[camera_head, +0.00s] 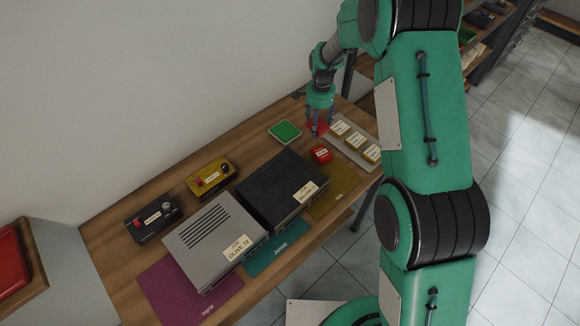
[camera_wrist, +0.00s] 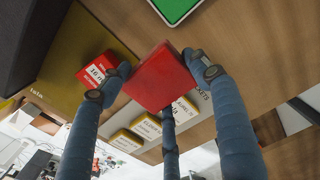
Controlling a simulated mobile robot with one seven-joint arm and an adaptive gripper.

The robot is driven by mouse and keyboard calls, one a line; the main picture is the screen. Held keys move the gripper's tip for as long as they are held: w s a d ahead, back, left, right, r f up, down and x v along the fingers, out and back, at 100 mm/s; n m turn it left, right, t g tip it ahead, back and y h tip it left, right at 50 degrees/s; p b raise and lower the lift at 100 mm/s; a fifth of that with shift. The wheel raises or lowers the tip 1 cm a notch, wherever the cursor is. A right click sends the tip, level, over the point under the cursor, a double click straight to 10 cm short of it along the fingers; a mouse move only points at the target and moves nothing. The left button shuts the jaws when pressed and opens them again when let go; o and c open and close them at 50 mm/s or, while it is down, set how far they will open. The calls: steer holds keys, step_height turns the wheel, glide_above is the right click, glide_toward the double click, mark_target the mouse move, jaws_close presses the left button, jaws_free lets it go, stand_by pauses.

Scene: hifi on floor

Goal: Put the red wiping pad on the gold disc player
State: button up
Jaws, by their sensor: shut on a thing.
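The red wiping pad (camera_wrist: 160,78) is a red block between the blue fingers of my gripper (camera_wrist: 158,85) in the wrist view. My gripper is shut on it. In the head view my gripper (camera_head: 318,130) points down at the far end of the table, with part of the red pad (camera_head: 310,127) showing beside the fingers; whether the pad touches the table I cannot tell. A small gold device with a label and dark controls (camera_head: 211,177), apparently the gold disc player, sits by the wall, well to the left of my gripper.
A green pad (camera_head: 285,131) lies left of my gripper. A small red labelled box (camera_head: 321,154) and a pale tray with yellow labelled boxes (camera_head: 361,155) are close by. A black player (camera_head: 268,195), grey player (camera_head: 205,232) and small black device (camera_head: 153,217) stand further left.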

steer(key=s+a+r, duration=0.2)
steer(key=s, duration=0.4)
steer(key=s+a+r, duration=0.2)
steer(key=s, duration=0.5)
steer(key=s+a+r+p, duration=0.1)
steer(key=s+a+r, duration=0.1)
steer(key=s, duration=0.4)
steer(key=shift+s+r, duration=0.25)
steer(key=shift+s, duration=0.1)
steer(key=s+d+r+p, duration=0.1)
steer(key=s, duration=2)
steer(key=shift+s, duration=0.35)
steer(key=p, duration=0.1)
glide_above(282, 183)
steer(key=shift+w+f, duration=0.15)
steer(key=shift+f, duration=0.55)
steer(key=shift+f, duration=1.75)
steer(key=shift+f, duration=0.2)
